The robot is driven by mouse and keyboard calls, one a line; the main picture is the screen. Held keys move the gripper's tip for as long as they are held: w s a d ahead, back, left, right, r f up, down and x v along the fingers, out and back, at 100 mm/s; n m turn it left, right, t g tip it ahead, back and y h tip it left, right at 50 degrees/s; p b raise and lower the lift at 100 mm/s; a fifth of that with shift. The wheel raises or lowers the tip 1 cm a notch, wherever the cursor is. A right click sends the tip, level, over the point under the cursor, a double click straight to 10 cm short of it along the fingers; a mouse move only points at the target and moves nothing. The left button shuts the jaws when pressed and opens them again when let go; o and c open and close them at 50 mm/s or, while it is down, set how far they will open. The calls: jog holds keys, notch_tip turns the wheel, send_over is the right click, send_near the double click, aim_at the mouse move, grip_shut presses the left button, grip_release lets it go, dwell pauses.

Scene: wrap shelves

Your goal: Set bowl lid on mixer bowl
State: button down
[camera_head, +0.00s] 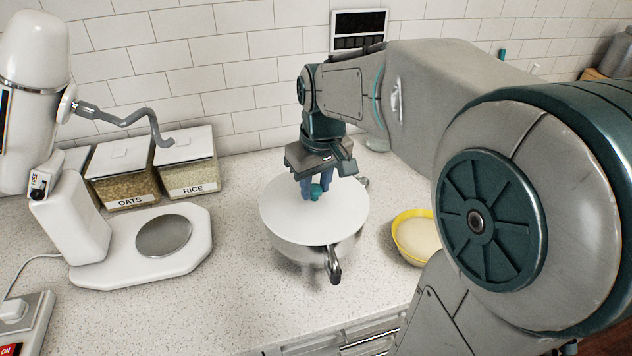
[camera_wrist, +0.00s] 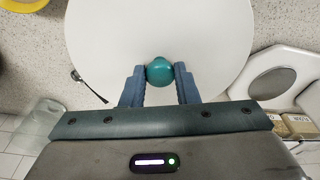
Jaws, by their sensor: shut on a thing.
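The bowl lid (camera_head: 283,212) is a flat white disc with a round teal knob (camera_wrist: 160,71). My gripper (camera_head: 317,192) points down and is shut on the knob, with a blue finger on each side of it in the wrist view. The lid lies over the opening of the steel mixer bowl (camera_head: 300,252) and looks about level. Whether its rim is seated all around cannot be told. The bowl stands on the speckled counter, its dark handle toward the front. In the wrist view the lid hides nearly all of the bowl.
The white mixer (camera_head: 75,215) stands at left with its dough hook (camera_head: 120,118) raised over an empty round plate (camera_head: 163,236). Containers of oats (camera_head: 125,178) and rice (camera_head: 188,165) stand behind. A yellow bowl (camera_head: 416,237) is close to the right. The counter in front is clear.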

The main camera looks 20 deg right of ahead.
jog(key=shift+c, duration=2.3)
grip_release()
jog(key=shift+s+d+r+p, duration=0.1)
jog(key=shift+s+r+p, duration=0.05)
jog(key=shift+r+p, duration=0.9)
jog(key=shift+s+r+p, duration=0.2)
jog(key=shift+r+p, duration=0.5)
jog(key=shift+r, duration=0.6)
jog(key=shift+s+d+r+p, duration=0.1)
jog(key=shift+s+r+p, duration=0.05)
jog(key=shift+r+p, duration=0.9)
jog(key=shift+r, duration=0.1)
jog(key=s+f+m+t, duration=0.1)
jog(key=s+f, duration=0.3)
jog(key=s, duration=0.9)
jog(key=shift+a+m+t, duration=0.2)
jog(key=shift+m+t, duration=0.2)
jog(key=shift+m, duration=0.5)
